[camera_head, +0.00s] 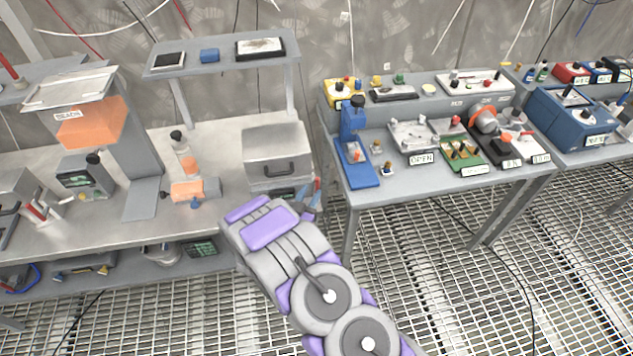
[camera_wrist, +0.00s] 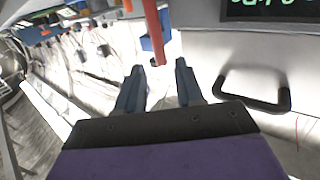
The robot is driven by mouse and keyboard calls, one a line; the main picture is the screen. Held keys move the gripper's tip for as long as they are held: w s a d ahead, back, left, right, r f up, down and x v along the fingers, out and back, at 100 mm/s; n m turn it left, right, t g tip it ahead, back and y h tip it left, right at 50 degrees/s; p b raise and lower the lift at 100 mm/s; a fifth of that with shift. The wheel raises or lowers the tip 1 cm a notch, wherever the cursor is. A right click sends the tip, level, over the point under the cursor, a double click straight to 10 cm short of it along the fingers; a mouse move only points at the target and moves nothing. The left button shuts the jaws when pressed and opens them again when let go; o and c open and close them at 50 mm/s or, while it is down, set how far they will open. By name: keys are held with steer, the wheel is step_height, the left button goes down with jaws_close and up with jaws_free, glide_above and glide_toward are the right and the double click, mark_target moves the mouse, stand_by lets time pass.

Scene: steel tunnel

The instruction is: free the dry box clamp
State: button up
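A silver box with a dark handle (camera_head: 277,155) stands on the left bench, likely the dry box. Its front and black handle also show at the right of the wrist view (camera_wrist: 252,92). A red bar (camera_wrist: 155,32) with a blue piece (camera_wrist: 150,43) beside it is beyond my fingertips; I cannot tell for certain that this is the clamp. Small red and blue parts (camera_head: 315,190) also show beside the box in the head view. My gripper (camera_wrist: 158,78) has its two fingers apart with nothing seen between them, left of the handle.
A blue press (camera_head: 353,150) and several small devices stand on the right bench. An orange-and-grey device (camera_head: 195,190) and a bottle (camera_head: 180,142) stand left of the box. A shelf (camera_head: 222,58) is above it. The grated floor (camera_head: 440,290) between and before the benches is mostly clear.

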mark_target(316, 182)
steer(key=shift+b+x, duration=0.35)
steer(key=shift+x, duration=2.85)
steer(key=shift+a, duration=0.1)
steer(key=shift+c, duration=0.4)
jaws_close()
